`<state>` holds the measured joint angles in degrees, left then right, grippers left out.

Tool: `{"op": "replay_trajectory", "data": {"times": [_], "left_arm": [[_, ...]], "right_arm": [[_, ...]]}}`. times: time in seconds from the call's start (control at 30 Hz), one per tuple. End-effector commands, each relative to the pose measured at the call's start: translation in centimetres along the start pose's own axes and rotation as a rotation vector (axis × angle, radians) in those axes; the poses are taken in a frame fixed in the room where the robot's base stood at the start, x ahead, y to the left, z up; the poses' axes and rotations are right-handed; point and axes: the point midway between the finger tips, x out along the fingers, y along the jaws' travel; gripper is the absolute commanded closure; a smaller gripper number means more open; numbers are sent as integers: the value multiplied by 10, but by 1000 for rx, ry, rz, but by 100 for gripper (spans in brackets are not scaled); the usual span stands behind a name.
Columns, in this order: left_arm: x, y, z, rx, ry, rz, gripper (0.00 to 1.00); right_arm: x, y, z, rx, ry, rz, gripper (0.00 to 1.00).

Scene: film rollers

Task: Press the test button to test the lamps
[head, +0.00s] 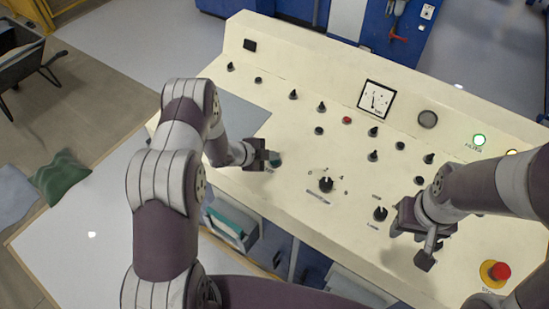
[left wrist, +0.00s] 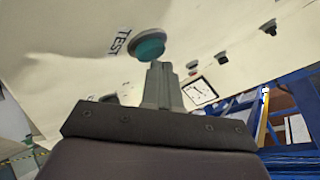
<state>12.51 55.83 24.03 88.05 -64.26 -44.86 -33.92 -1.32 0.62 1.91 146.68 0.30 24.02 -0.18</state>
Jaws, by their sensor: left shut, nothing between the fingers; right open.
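The test button (head: 275,158) is a green round button on the cream control panel (head: 300,213). In the left wrist view the button (left wrist: 147,46) sits beside the printed word TEST. My left gripper (head: 262,157) is shut and empty, with its fingertips at the button. In the left wrist view the left fingertips (left wrist: 158,66) overlap the button's lower edge; I cannot tell whether they touch or press it. My right gripper (head: 428,247) is open and empty above the panel's right part. A green lamp (head: 479,139) and a yellow lamp (head: 512,153) look lit at the right.
Several black knobs stand on the panel, including a rotary selector (head: 326,184) right of the test button. A square meter (head: 376,99) is at the back. A red emergency stop (head: 500,271) is at the lower right. A wheelbarrow (head: 25,58) stands on the floor at left.

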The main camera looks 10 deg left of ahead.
Motion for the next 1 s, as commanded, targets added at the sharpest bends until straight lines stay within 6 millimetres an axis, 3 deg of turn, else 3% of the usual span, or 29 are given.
{"op": "replay_trajectory", "data": {"times": [0.5, 1.0], "left_arm": [[-8, -7, -6, 0, 0, -1, 100], [-41, -31, -30, 0, 0, -1, 100]], "right_arm": [[-9, 0, -1, 0, 0, 0, 57], [-45, 0, -5, 0, 0, 0, 57]]}}
